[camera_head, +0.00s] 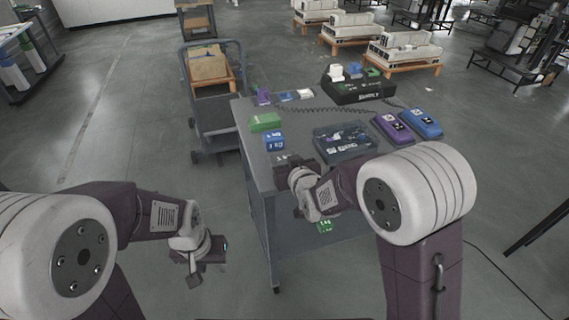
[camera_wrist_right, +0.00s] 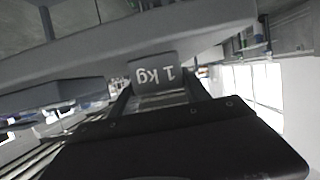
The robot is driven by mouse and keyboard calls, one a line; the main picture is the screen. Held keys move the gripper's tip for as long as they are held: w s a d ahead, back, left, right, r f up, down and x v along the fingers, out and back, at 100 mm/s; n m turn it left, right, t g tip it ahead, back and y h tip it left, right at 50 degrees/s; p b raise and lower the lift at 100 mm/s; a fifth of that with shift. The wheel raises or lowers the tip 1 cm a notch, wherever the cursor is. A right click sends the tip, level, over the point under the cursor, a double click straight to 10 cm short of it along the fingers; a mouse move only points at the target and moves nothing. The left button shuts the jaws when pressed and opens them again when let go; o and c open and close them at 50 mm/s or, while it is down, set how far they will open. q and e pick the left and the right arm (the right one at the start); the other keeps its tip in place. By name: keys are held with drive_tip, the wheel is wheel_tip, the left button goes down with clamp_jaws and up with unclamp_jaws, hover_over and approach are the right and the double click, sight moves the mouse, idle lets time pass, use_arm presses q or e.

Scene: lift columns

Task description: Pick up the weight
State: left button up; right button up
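A grey weight marked "1 kg" (camera_wrist_right: 153,73) shows upside down between the finger ends of my right gripper (camera_wrist_right: 160,92) in the right wrist view. The fingers are apart, but whether they press on it is unclear. In the head view my right gripper (camera_head: 293,170) is over the table's left front part, partly hiding a grey block (camera_head: 281,158). A blue weight (camera_head: 273,141) and a green block (camera_head: 265,122) stand behind it on the table. My left gripper (camera_head: 205,262) is left of the table, clear of it; its opening is unclear.
The grey table (camera_head: 258,180) also holds a dark bin (camera_head: 345,142) of small parts, a black box (camera_head: 357,88), and purple (camera_head: 392,128) and blue (camera_head: 421,123) devices. A cart (camera_head: 215,115) with a cardboard box stands behind left.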

sight(284, 157)
clamp_jaws()
drive_tip(key=shift+w+r, duration=0.1)
drive_tip(key=shift+r+p, duration=0.75)
drive_tip(key=shift+r, duration=1.2)
drive_tip(key=shift+d+r, duration=0.2)
drive_tip(key=shift+r, duration=0.15)
drive_tip(key=w+d+r+p, duration=0.1)
drive_tip(key=d+r+p, duration=0.2)
drive_tip(key=d+r, duration=0.3)
drive_tip(key=d, duration=0.5)
drive_tip(key=shift+w+r+p, duration=0.2)
drive_tip(key=shift+w+p, duration=0.1)
drive_tip(key=shift+p, duration=0.05)
